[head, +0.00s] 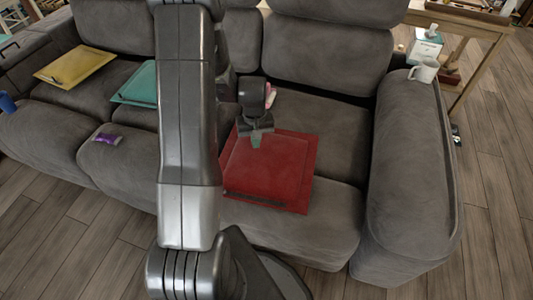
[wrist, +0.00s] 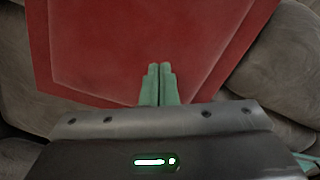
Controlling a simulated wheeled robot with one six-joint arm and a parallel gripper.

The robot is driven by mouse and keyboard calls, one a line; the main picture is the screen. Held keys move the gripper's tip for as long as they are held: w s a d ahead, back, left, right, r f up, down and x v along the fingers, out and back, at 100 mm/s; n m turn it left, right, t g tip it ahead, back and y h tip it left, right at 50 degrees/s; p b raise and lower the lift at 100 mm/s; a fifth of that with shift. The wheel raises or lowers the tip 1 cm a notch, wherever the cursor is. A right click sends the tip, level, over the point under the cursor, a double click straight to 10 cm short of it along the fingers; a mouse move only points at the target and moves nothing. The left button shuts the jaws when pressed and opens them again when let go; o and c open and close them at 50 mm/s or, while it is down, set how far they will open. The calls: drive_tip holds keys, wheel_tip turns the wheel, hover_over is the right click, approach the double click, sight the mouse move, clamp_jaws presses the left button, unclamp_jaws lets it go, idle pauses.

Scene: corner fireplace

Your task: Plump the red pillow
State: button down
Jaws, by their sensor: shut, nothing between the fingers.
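The red pillow (head: 275,172) lies flat on the right seat of the grey sofa, with a dark strip along its front edge. In the wrist view the red pillow (wrist: 140,40) fills the upper middle. My gripper (head: 256,143) is over the pillow's back left part, pointing down. In the wrist view my gripper's fingertips (wrist: 159,68) are together with nothing between them, in front of the red surface. I cannot tell whether they touch it. My arm hides part of the sofa left of the pillow.
A yellow pillow (head: 75,66) and a teal pillow (head: 135,84) lie on the sofa's left seats. A purple packet (head: 107,138) is near the front. A white mug (head: 424,71) stands on the right armrest (head: 408,170). A pink item (head: 270,95) lies behind my gripper.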

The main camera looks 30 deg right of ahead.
sight(267, 153)
drive_tip(key=shift+f+b, duration=1.1)
drive_tip(key=shift+f, duration=0.4)
drive_tip(key=shift+s+d+r+p, duration=0.2)
drive_tip(key=shift+r+p, duration=0.1)
drive_tip(key=shift+r, duration=0.1)
drive_tip(key=shift+s+d+r+p, duration=0.7)
drive_tip(key=shift+s+d+r, duration=0.35)
drive_tip(key=shift+r, duration=0.1)
drive_tip(key=shift+f, duration=0.2)
drive_tip(key=shift+f+b, duration=1.15)
drive_tip(key=shift+f, duration=0.1)
drive_tip(key=shift+r, duration=0.1)
